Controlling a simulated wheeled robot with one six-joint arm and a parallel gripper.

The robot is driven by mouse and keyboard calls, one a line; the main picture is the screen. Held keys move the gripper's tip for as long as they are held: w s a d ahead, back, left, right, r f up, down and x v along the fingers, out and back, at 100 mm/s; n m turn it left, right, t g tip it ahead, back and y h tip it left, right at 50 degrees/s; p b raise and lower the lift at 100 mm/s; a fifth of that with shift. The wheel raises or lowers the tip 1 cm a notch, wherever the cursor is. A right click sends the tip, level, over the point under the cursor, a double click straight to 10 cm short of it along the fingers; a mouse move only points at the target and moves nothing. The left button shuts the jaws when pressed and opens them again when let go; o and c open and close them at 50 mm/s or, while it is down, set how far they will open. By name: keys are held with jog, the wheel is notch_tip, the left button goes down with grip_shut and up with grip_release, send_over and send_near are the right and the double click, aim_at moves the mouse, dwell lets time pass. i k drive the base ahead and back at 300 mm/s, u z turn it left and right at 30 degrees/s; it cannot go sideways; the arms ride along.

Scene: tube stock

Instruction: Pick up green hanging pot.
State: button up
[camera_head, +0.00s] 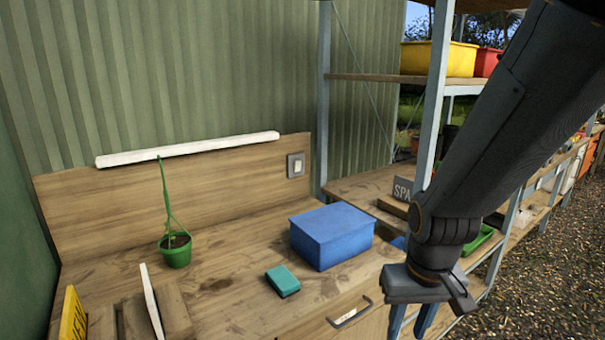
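The green hanging pot (176,256) stands upright on the wooden bench at the left. It holds dark soil, and its thin green hanger rises to a point above it against the back board. My gripper (411,328) is at the lower right, pointing down, well to the right of the pot and in front of the bench's drawer side. Its two blue fingers are apart with nothing seen between them. The fingertips are cut by the bottom edge of the picture.
A blue box (332,238) and a teal block (283,281) lie on the bench between pot and gripper. Wooden pieces and a yellow sign (73,318) stand at the front left. A drawer handle (349,313) faces forward. Metal shelving (325,95) rises behind.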

aim_at(175, 247)
jog(key=u, duration=1.35)
jog(key=k, duration=0.5)
jog(key=u, duration=0.65)
jog(key=i, duration=0.8)
jog(key=z, duration=0.75)
